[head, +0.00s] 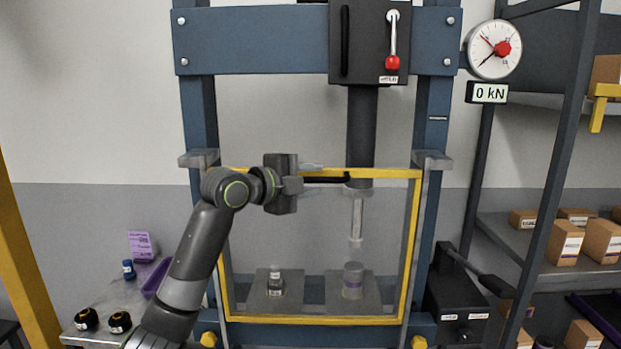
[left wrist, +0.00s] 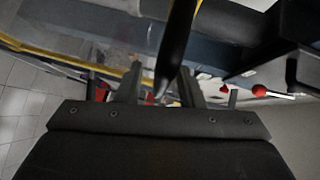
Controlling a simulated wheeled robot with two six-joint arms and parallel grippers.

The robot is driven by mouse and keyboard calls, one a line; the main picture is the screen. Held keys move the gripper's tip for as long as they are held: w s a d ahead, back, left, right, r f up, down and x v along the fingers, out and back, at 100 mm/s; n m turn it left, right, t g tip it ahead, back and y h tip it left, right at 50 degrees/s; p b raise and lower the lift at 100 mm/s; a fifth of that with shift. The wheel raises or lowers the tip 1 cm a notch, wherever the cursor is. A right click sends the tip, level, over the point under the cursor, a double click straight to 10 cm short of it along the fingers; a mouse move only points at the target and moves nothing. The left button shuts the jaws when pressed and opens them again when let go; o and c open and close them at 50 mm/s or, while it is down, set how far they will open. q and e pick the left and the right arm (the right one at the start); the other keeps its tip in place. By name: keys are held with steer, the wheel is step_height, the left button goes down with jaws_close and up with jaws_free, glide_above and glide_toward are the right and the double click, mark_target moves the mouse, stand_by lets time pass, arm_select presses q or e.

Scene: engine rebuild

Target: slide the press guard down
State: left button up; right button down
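The press guard is a clear panel in a yellow frame (head: 404,250), hanging across the front of the blue press. Its lower edge is level with the bottom of the press opening. A black handle (head: 333,180) runs along its top bar; a dark bar that looks like this handle (left wrist: 176,45) also shows in the left wrist view. My left gripper (head: 306,177) is at the handle's left end. In the left wrist view its fingers (left wrist: 160,92) stand apart on either side of the bar, with a visible gap. Contact cannot be told. My right gripper is out of view.
Behind the guard, the press ram (head: 361,130) hangs over a grey cylinder (head: 353,280), with a small dark part (head: 275,281) to its left. A red-knobbed lever (head: 392,45) and a gauge (head: 494,49) are above. A shelf with boxes (head: 564,243) stands at right.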

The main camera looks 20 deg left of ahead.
arm_select(q)
jaws_close()
